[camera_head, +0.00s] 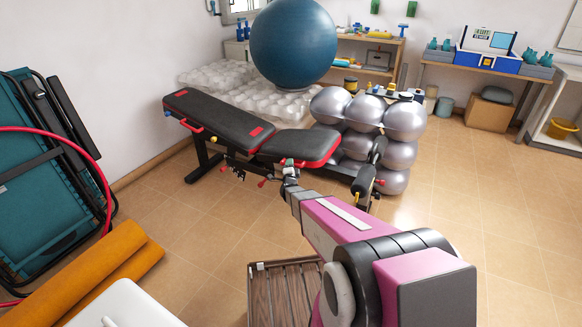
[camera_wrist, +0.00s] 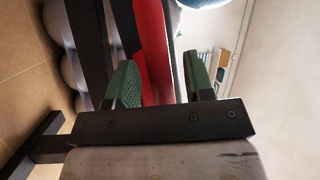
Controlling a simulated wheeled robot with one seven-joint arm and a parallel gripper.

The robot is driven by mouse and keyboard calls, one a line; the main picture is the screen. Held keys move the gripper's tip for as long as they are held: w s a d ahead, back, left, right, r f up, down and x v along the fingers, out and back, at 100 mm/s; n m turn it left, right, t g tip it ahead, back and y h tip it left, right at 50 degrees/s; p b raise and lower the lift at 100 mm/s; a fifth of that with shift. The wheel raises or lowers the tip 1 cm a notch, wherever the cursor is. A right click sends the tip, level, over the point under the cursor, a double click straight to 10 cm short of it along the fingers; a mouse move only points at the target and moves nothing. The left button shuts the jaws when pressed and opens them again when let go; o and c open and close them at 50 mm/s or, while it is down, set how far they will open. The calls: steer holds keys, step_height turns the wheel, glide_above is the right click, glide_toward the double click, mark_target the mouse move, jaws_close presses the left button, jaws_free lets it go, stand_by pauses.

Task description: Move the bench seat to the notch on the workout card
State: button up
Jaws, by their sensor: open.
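The weight bench has a long black backrest (camera_head: 217,118) with red trim, raised toward its far left end. Its shorter black bench seat (camera_head: 303,144) with a red rim is at the near right end. My gripper (camera_head: 290,177) is just below and in front of the seat's near edge. In the wrist view, my gripper (camera_wrist: 158,78) is open, its two green-padded fingers apart. A red strip (camera_wrist: 150,45) beside a dark surface shows between and beyond them; whether they touch it is unclear. The notches under the seat are too small to read. I cannot make out a workout card.
Silver balls (camera_head: 405,120) are stacked right of the bench, and a large blue ball (camera_head: 294,42) is behind it. A slatted wooden crate (camera_head: 283,290) is in front. Floor at right is clear.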

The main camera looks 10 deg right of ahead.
steer(key=v, duration=1)
steer(key=shift+s, duration=0.1)
steer(key=s+d+r+n+g+y, duration=0.1)
steer(key=s+r+n+g, duration=0.2)
steer(key=s+n+g, duration=0.3)
steer(key=s+d+r+n+g+y, duration=0.1)
steer(key=s+r+n+g, duration=0.3)
steer(key=s, duration=0.8)
steer(key=s+d+r+n+g+y, duration=0.1)
steer(key=s+r+n+g+y, duration=0.1)
steer(key=s+r+n+g, duration=0.2)
steer(key=s+n+g, duration=0.3)
steer(key=s+g, duration=0.1)
steer(key=s, duration=0.1)
steer(key=shift+s+n+g, duration=0.3)
steer(key=shift+g, duration=0.1)
